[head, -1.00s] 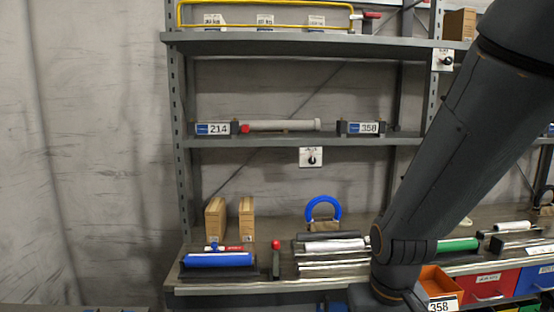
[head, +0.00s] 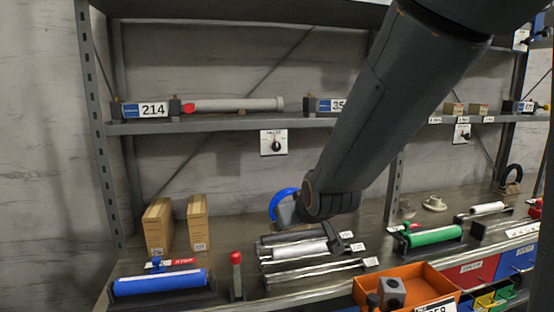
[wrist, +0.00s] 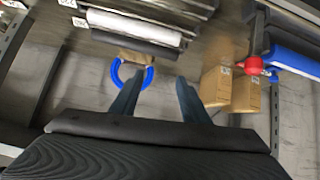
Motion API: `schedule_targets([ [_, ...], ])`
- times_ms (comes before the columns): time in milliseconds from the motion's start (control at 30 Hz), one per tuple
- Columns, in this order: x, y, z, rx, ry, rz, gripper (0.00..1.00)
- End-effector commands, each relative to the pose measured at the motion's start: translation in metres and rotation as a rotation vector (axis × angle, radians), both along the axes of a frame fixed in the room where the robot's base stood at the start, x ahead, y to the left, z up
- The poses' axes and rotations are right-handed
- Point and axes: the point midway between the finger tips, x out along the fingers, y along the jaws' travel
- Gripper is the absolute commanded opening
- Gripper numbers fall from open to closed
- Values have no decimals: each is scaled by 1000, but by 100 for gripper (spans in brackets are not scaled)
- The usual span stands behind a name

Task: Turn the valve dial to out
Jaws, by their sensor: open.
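A white plate with a round black dial (head: 274,143) is fixed under the middle shelf, left of my arm in the head view. A second similar dial plate (head: 462,133) is farther right, beyond my arm. The markings on both are too small to read. My gripper (wrist: 158,80) is open and empty in the wrist view, with its two dark fingers apart. A blue ring (wrist: 140,84) on a brown base shows beyond the fingertips. In the head view my wrist is in front of the lower shelf, below and right of the nearer dial. Neither dial shows in the wrist view.
The lower shelf holds two cardboard boxes (head: 158,228), a blue roller (head: 160,283), a red-topped post (head: 236,275), metal rolls (head: 300,250) and a green roller (head: 434,236). An orange bin (head: 425,285) sits at the front. A pipe (head: 235,104) lies on the middle shelf.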

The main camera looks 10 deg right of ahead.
Motion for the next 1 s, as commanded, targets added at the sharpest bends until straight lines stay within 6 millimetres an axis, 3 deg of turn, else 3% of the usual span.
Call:
schedule_targets([
  [33, 25, 0, 18, -14, -125, 11, 42],
  [133, 56, 0, 66, -47, -346, 27, 42],
  [300, 77, -2, 129, -88, -602, 37, 42],
  [400, 80, -2, 147, -100, -674, 38, 42],
  [567, 89, -2, 156, -105, -700, 38, 42],
  [1000, 145, -2, 155, -105, -696, 39, 42],
])
